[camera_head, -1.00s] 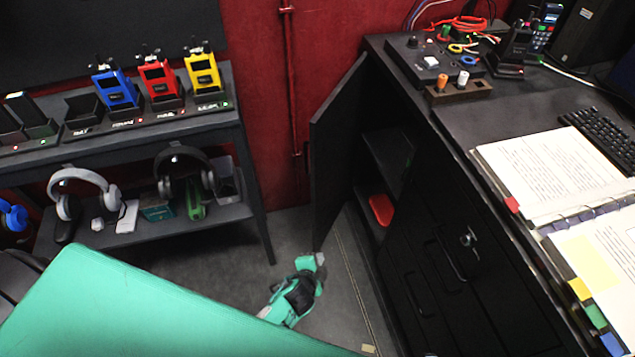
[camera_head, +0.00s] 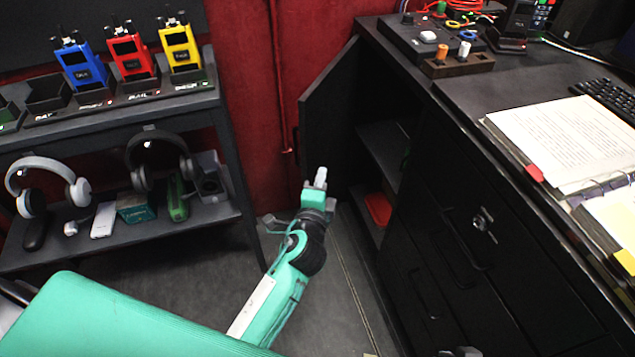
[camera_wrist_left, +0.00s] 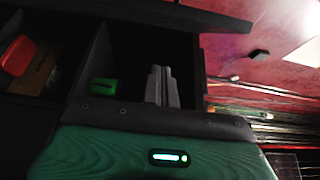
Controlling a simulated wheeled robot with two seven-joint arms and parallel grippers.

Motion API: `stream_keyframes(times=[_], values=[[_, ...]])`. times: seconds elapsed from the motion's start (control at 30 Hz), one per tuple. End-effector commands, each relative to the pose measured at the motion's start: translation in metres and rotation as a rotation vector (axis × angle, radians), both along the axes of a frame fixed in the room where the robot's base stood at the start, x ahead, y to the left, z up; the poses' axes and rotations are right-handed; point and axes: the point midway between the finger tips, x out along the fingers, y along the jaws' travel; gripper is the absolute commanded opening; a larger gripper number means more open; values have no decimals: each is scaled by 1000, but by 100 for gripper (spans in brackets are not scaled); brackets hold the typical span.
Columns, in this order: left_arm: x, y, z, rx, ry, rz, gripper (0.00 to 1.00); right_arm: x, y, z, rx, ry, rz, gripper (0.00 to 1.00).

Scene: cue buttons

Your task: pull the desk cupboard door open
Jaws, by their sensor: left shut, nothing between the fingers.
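The black desk cupboard (camera_head: 450,185) stands on the right. Its door (camera_head: 328,105) is swung well open, away from the cupboard's left end, with the shelves inside showing. My left gripper (camera_head: 320,178) is shut and empty, in front of the door's lower part and left of the opening. Contact with the door cannot be told. In the left wrist view the closed fingers (camera_wrist_left: 162,86) point toward the dark shelf compartments.
A red container (camera_head: 378,209) lies on the lower shelf; a green item (camera_wrist_left: 103,86) shows inside in the left wrist view. A radio and headphone rack (camera_head: 225,115) stands at left. Grey floor lies between rack and cupboard. A binder (camera_head: 560,140) lies on the desk.

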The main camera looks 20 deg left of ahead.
Motion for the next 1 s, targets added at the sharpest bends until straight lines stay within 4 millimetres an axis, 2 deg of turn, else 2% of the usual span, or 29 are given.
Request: stream_keyframes(times=[0.37, 0.5, 0.63, 1.0], values=[[67, 8, 0, 0, -1, 1, 0, 2, 2, -2, 6, -14, 2, 0], [69, 30, 0, 4, 1, 1, 0, -1, 0, -1, -1, 7, -1, 0], [70, 42, -1, 2, 2, 1, 0, -3, -2, 0, -6, 20, -2, 0], [71, 47, -1, -1, 2, 0, 0, -3, -4, 2, -10, 22, -6, 0]])
